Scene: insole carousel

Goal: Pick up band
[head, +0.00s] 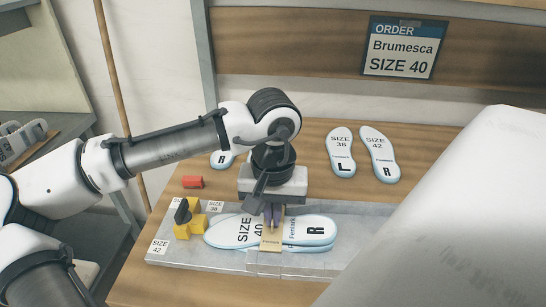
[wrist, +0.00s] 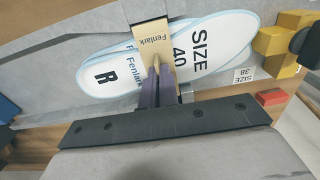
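The band also shows in the wrist view (wrist: 151,40). My gripper (head: 272,222) points down at the band, over its far part in the head view. In the wrist view, its dark purple fingers (wrist: 159,64) are close together with their tips at the band. I cannot tell whether they pinch it. The fingers hide part of the band.
The insoles lie on a grey metal fixture (head: 190,254) with a yellow clamp (head: 188,222) at its left. A red block (head: 193,182) and more insoles (head: 342,152) lie on the wooden table behind. An order sign (head: 402,48) reads Brumesca, size 40.

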